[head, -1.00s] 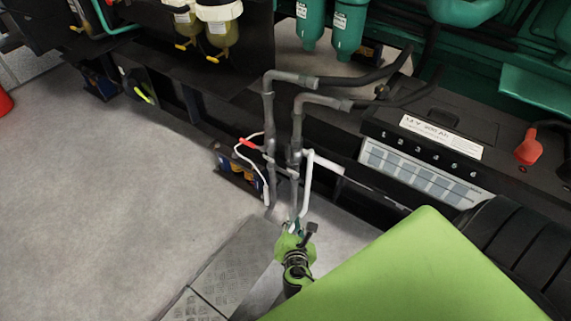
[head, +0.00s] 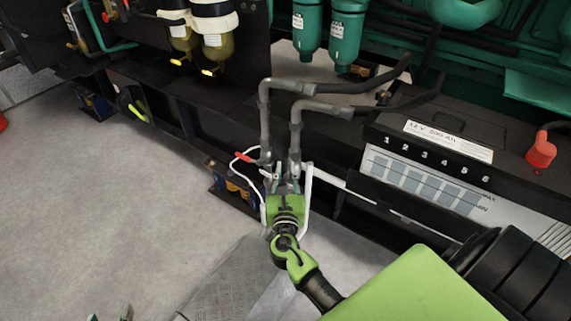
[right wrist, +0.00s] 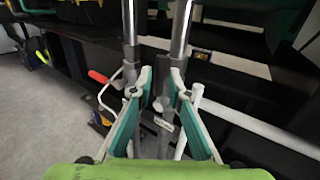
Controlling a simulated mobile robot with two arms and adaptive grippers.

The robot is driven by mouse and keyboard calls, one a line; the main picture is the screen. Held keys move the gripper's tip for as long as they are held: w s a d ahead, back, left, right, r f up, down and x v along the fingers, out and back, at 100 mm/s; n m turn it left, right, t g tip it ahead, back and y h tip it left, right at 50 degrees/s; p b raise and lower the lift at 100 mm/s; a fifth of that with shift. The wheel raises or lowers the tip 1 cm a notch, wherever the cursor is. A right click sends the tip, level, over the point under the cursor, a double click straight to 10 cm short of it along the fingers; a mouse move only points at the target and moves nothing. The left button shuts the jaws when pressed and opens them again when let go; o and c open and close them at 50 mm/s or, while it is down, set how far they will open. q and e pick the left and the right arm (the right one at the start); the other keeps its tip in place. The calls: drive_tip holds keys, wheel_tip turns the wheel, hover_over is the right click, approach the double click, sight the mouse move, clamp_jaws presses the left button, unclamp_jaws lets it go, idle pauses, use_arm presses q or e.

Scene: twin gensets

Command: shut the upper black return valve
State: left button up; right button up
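Two upright grey pipes, left (head: 265,125) and right (head: 296,140), stand in front of the genset; in the right wrist view they rise on the left (right wrist: 130,40) and right (right wrist: 180,35). My right gripper (head: 279,180) is at their lower part. In the right wrist view its fingers (right wrist: 162,78) are apart, with a grey pipe fitting (right wrist: 164,122) showing between and beyond them. Tips that look like my left gripper's (head: 111,316) show apart at the bottom edge.
A red lever (head: 243,157) with a thin white line sits left of the pipes; it also shows in the right wrist view (right wrist: 98,76). White pipes flank the gripper. A black battery box (head: 420,185) stands right. Open grey floor (head: 100,210) lies left.

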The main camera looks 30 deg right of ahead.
sight(286, 164)
use_arm(q)
drive_tip(key=shift+w+d+r+t+h, duration=0.15)
drive_tip(key=shift+w+d+r+t, duration=0.1)
drive_tip(key=shift+w+r+t, duration=0.35)
drive_tip(key=shift+w+d+r+t+h, duration=0.25)
drive_tip(key=shift+w+r, duration=0.2)
drive_tip(key=shift+r, duration=0.3)
use_arm(e)
drive_tip(key=shift+x, duration=1.85)
clamp_jaws()
use_arm(q)
drive_tip(key=shift+b, duration=0.3)
